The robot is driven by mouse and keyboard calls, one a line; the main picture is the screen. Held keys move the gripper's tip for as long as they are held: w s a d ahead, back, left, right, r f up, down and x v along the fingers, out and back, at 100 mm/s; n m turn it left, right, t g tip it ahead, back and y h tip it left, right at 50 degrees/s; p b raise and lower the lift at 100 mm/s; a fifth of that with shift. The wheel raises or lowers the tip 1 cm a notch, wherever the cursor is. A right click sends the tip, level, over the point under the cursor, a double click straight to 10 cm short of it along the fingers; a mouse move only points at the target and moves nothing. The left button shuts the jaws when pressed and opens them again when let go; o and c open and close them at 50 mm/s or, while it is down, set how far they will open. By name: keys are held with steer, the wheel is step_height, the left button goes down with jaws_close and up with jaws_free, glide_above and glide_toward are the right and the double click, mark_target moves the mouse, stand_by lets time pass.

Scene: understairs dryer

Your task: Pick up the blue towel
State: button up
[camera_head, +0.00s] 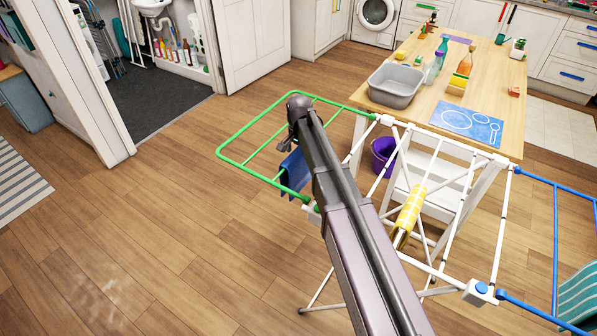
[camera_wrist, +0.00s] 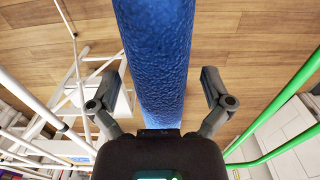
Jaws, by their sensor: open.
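The blue towel (camera_head: 294,172) hangs over a rail of the green wing of the white drying rack (camera_head: 440,135), partly hidden behind my arm. In the wrist view the blue towel (camera_wrist: 155,50) runs as a thick, textured blue band from the top edge down to my gripper's palm. My gripper (camera_wrist: 158,82) is open, with one finger on each side of the towel and visible gaps between them.
A yellow cloth (camera_head: 410,212) hangs on the rack's middle, and a striped teal towel (camera_head: 579,292) on the blue wing. A purple bucket (camera_head: 383,153) stands under the wooden table (camera_head: 505,90), which holds a grey basin (camera_head: 395,86) and bottles.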

steer(key=shift+f+b, duration=0.85)
steer(key=shift+f, duration=0.25)
steer(key=c, duration=1.2)
steer(key=shift+r, duration=0.15)
step_height(320, 180, up, 18)
steer(key=p, duration=1.8)
steer(key=shift+r+p, duration=0.4)
steer(key=shift+p, duration=0.15)
